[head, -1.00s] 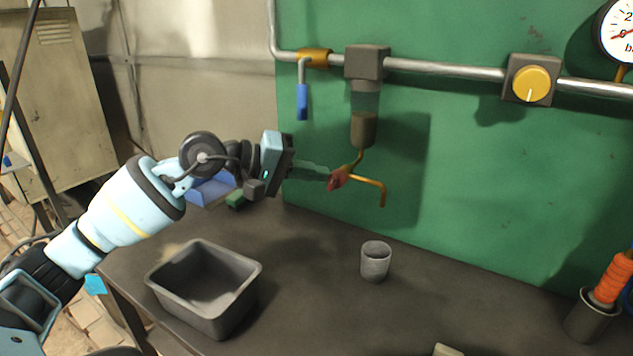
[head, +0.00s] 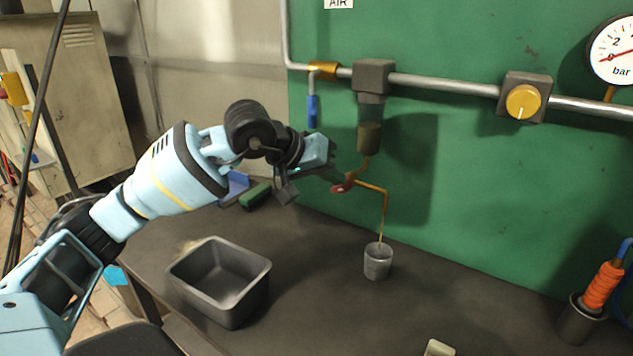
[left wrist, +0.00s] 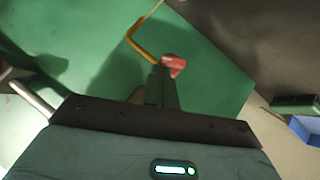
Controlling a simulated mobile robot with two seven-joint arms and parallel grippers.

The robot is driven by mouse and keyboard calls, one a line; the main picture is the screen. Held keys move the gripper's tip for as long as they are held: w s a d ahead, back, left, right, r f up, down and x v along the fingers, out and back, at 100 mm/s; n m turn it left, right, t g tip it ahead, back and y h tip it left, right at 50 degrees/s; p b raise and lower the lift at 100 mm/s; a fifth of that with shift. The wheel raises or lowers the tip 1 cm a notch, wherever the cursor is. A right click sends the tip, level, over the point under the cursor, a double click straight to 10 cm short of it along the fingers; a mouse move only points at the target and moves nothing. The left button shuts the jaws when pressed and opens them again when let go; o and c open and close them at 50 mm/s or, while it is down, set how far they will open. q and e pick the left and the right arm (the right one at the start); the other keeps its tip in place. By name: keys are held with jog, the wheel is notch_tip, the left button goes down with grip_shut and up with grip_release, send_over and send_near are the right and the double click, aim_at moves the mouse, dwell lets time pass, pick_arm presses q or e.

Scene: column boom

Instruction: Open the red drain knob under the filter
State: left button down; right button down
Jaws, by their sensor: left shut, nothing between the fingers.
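The red drain knob (head: 343,184) sits on the brass drain pipe (head: 384,205) under the filter (head: 370,136). A thin line runs from the spout's end down into the grey cup (head: 377,264) below it; it looks like liquid. My left gripper (head: 336,178) is shut and empty, with its fingertips at the left side of the knob. In the left wrist view the closed fingers (left wrist: 161,84) lie right against or just beside the red knob (left wrist: 173,66); I cannot tell if they touch. My right gripper is not in view.
A grey bin (head: 220,281) stands at the bench's front left. A green brush-like item (head: 255,195) and a blue tray (head: 235,186) lie behind my left arm. A blue-handled valve (head: 312,111) hangs left of the filter.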

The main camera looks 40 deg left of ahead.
pick_arm(q)
jog(key=shift+d, duration=0.15)
jog(key=shift+d+m+y, duration=0.3)
jog(key=shift+d+y, duration=0.15)
jog(key=shift+y, duration=0.05)
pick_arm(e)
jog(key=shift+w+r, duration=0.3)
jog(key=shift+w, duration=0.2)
pick_arm(q)
jog(key=shift+d, duration=0.1)
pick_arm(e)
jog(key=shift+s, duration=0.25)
pick_arm(q)
jog(key=shift+r+p, duration=0.6)
jog(key=shift+r, duration=0.15)
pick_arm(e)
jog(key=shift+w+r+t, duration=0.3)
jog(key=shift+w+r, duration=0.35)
